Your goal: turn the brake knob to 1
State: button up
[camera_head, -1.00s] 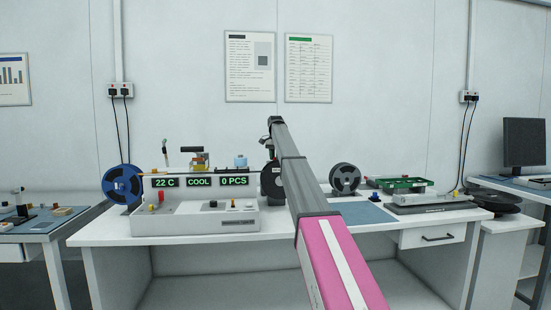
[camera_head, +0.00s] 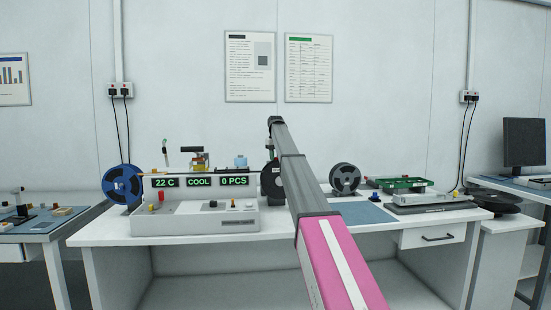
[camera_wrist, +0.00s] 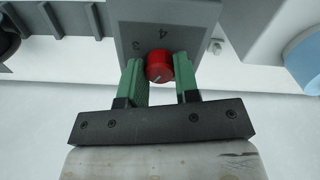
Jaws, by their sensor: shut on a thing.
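The red brake knob (camera_wrist: 159,65) is on a grey block (camera_wrist: 183,22) in the wrist view. My gripper (camera_wrist: 160,70) has its two green fingers on either side of the knob, shut on it. A light pointer line shows on the knob's lower part, toward the lower left in the picture. A 4 and what looks like a 3 are printed on the block beyond the knob; other marks are hidden or out of view. In the head view my arm hides the knob and the gripper.
The handler (camera_head: 195,220) stands on the white bench (camera_head: 400,237), with displays reading 22 C, COOL and 0 PCS. A blue reel (camera_head: 122,185) is at its left. A dark reel (camera_head: 345,178) and a green board (camera_head: 400,183) are at the right. A light blue round part (camera_wrist: 304,53) is near the gripper.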

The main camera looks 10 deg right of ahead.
jog(key=n, duration=0.5)
jog(key=shift+n, duration=0.4)
dwell(0.4)
jog(key=o, duration=0.9)
notch_tip(320, 180, up, 11)
jog(key=shift+f, duration=0.1)
